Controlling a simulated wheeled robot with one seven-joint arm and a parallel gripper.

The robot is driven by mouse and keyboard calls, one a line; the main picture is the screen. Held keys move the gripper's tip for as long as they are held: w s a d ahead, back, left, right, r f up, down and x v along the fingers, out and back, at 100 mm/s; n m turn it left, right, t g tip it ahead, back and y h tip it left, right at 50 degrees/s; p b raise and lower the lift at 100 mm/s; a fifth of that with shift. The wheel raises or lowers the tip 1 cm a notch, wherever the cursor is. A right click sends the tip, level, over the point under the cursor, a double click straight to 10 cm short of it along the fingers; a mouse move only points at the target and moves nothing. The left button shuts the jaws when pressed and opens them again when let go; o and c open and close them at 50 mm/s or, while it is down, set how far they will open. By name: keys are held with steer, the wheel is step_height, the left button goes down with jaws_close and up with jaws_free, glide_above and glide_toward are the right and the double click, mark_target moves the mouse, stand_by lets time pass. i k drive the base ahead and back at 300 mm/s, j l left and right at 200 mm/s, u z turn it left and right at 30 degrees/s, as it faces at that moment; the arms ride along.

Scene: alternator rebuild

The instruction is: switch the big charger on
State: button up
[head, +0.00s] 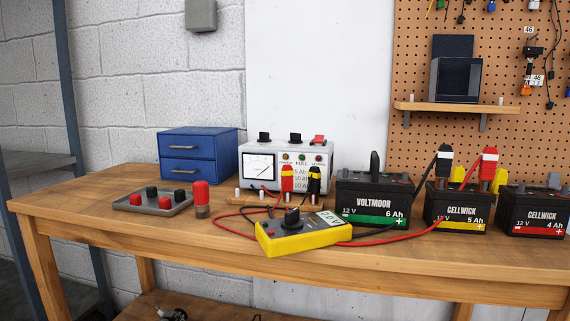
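The big charger (247,150) is a pale grey box at the back of the workbench, against the wall. Its front has a dial meter (259,167), a row of small lamps and printed Ah lines, partly covered by clips. On its top stand two black knobs (264,137) (295,138) and, at the right, a red switch (318,139). The switch looks tilted, but I cannot tell its position for sure. The lamps look dull; I cannot tell whether any is lit. My gripper is not in view.
A red clip (287,178) and black clip (314,181) stand before the charger. A yellow multimeter (300,238) with leads lies nearer. Blue drawers (198,150) and a grey tray (133,204) are left; batteries (373,190) (456,208) (533,210) stand right. The front-left bench is clear.

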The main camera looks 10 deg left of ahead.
mark_target(319, 138)
steer(key=u, duration=0.8)
steer(key=i+j+z, duration=0.15)
steer(key=j, duration=0.2)
steer(key=j+z, duration=0.15)
steer(key=j, duration=0.2)
steer(key=i, duration=0.05)
